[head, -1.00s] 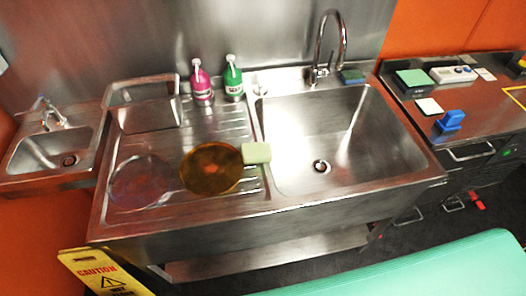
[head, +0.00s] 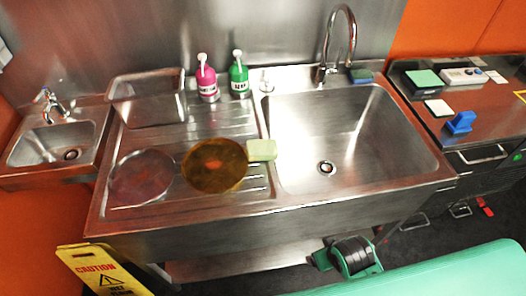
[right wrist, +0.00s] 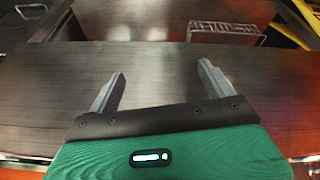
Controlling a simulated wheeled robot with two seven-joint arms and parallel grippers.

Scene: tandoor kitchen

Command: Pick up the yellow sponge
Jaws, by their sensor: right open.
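The pale yellow sponge (head: 262,150) lies at the left rim of the big sink basin, beside an amber round plate (head: 215,165) on the drainboard. In the head view a green and black part of my arm (head: 352,258) shows low, in front of the sink's lower shelf. In the right wrist view my right gripper (right wrist: 160,85) is open, with two grey fingers apart and nothing between them. The sponge is not in the right wrist view. My left gripper is not in view.
The sink basin (head: 345,140) is empty. A clear plate (head: 143,177), a metal container (head: 148,98), a pink bottle (head: 207,78) and a green bottle (head: 239,75) stand on the drainboard. A dark green sponge (head: 361,75) lies by the tap. A yellow caution sign (head: 95,270) stands at lower left.

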